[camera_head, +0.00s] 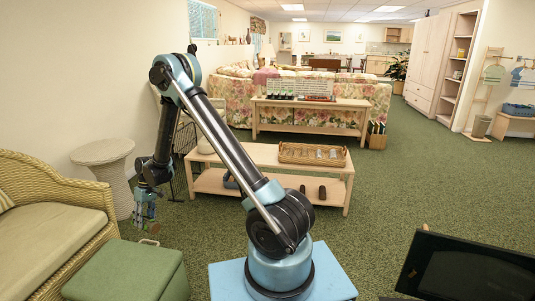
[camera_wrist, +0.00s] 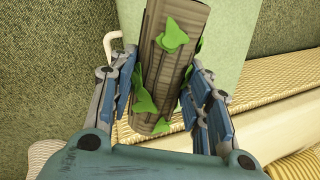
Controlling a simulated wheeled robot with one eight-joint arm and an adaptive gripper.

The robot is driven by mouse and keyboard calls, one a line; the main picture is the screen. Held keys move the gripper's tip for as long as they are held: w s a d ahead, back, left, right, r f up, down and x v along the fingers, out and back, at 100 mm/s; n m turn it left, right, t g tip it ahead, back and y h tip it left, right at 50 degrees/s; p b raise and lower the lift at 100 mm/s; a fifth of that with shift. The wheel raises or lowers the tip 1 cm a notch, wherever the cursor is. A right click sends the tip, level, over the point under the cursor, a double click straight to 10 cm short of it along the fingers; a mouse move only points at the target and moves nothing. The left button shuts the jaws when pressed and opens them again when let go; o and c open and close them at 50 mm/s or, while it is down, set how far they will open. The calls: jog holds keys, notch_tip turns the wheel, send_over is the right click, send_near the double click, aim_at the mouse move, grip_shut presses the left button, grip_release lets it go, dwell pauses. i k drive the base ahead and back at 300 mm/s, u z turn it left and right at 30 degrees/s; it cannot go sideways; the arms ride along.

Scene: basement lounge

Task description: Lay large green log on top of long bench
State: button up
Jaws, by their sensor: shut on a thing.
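My gripper (camera_head: 146,209) hangs at the left in the head view, above the floor near the green ottoman. In the wrist view my gripper (camera_wrist: 160,75) is shut on a brown, bark-ribbed log with green leaves (camera_wrist: 176,38), which lies lengthwise between the fingers. The log is small and mostly unclear in the head view. A low pale wooden bench (camera_head: 234,154) with a lower shelf stands right of the gripper and apart from it. A similar long bench (camera_head: 338,103) stands farther back, against the floral sofa. I cannot tell which is the long bench named.
The green ottoman (camera_head: 128,270) and wicker armchair (camera_head: 50,215) are close to the gripper. A round wicker stand (camera_head: 103,150) is behind it. A dark screen (camera_head: 470,268) is front right.

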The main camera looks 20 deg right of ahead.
aim_at(259, 155)
jog(key=u, duration=0.05)
jog(key=i, duration=0.8)
jog(key=z, duration=0.85)
jog(key=i, duration=1)
